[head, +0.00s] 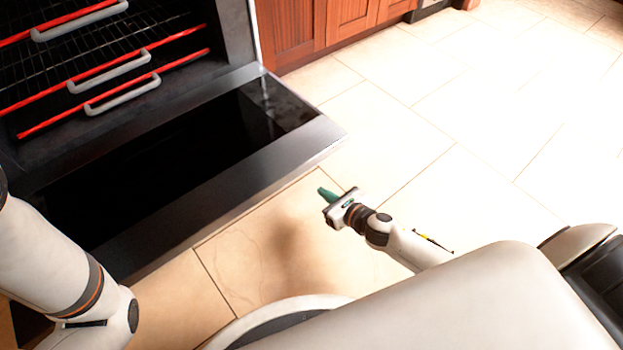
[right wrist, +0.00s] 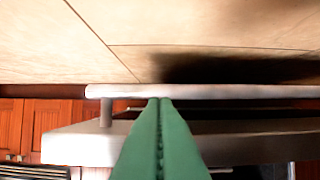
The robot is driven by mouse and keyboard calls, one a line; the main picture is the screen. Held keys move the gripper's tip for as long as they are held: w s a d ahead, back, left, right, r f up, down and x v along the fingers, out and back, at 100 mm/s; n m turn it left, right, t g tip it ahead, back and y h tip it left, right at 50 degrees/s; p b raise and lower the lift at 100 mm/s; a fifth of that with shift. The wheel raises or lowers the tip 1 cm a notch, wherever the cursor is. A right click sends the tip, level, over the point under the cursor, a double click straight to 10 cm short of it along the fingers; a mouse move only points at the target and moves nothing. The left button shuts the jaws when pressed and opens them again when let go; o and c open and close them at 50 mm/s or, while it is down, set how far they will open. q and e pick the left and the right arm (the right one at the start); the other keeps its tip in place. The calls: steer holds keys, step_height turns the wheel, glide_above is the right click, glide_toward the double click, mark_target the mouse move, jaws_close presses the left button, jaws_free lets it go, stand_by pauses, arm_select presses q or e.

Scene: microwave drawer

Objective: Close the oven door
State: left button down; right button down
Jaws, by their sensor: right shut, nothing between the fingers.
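The oven door (head: 185,155) is folded down and open, with a dark glass panel and a grey metal frame. My right gripper (head: 322,190) is shut and empty, with green fingers. In the head view it is over the floor, just beyond the door's outer edge near its right corner. In the right wrist view the shut green fingers (right wrist: 160,100) point at a pale handle bar (right wrist: 230,91) along the door edge. I cannot tell whether they touch it. My left arm shows at the left, but its gripper is out of view.
Several oven racks (head: 100,60) with red front edges and grey handles sit inside the oven cavity. Reddish wooden cabinets (head: 325,22) stand beside the oven. The tiled floor (head: 460,110) to the right is clear.

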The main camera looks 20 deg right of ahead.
steer(key=f+b+x, duration=0.1)
steer(key=b+x, duration=0.2)
steer(key=x, duration=0.3)
steer(key=shift+w+a+r, duration=0.1)
steer(key=shift+w+r, duration=0.05)
steer(key=shift+r, duration=2.25)
